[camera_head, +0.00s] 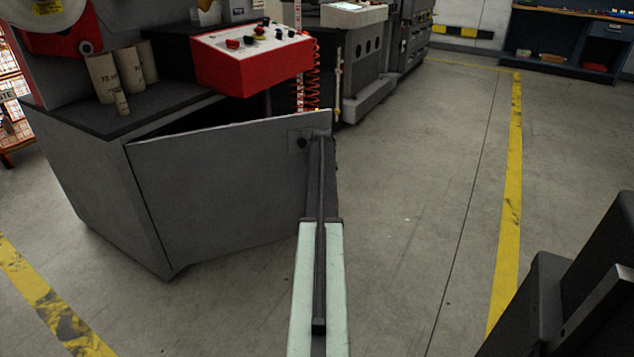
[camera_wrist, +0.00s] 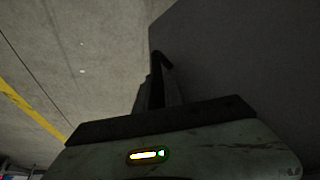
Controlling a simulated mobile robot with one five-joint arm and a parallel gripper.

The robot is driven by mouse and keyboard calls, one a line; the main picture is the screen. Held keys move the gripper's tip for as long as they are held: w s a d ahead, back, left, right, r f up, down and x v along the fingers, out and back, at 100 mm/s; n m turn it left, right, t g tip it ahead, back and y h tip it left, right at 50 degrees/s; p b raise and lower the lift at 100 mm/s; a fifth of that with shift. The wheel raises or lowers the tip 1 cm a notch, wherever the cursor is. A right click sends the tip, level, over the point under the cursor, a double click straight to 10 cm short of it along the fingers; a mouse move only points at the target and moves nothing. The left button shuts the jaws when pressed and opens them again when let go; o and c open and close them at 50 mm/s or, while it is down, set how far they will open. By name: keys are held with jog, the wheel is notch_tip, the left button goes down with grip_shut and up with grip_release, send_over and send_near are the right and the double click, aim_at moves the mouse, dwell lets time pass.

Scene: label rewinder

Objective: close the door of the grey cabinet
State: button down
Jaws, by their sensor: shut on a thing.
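The grey cabinet (camera_head: 90,175) stands at the left with a dark top. Its grey door (camera_head: 220,185) is ajar, hinged at the left front corner, with a dark gap behind its upper edge. A small dark latch (camera_head: 302,141) sits near the door's free upper right corner. My gripper (camera_head: 322,137) is at that free edge, at the end of my arm, and is shut on the door. In the wrist view, my gripper (camera_wrist: 161,75) shows at the edge of the dark door panel (camera_wrist: 240,60). The exact contact of the fingertips is partly hidden.
Cardboard tubes (camera_head: 105,78) stand on the cabinet top. A red control panel (camera_head: 250,60) juts out above the door. Red coiled cables (camera_head: 312,80) and another grey machine (camera_head: 355,70) are behind. Open concrete floor (camera_head: 420,190) lies to the right, with a yellow line (camera_head: 510,200).

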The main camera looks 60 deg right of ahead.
jog(key=shift+w+a, duration=0.2)
jog(key=shift+w, duration=0.2)
jog(key=c, duration=1.5)
grip_release()
jog(key=shift+o, duration=0.2)
jog(key=shift+s+r, duration=0.1)
jog(key=p+v, duration=0.7)
jog(key=shift+r, duration=0.25)
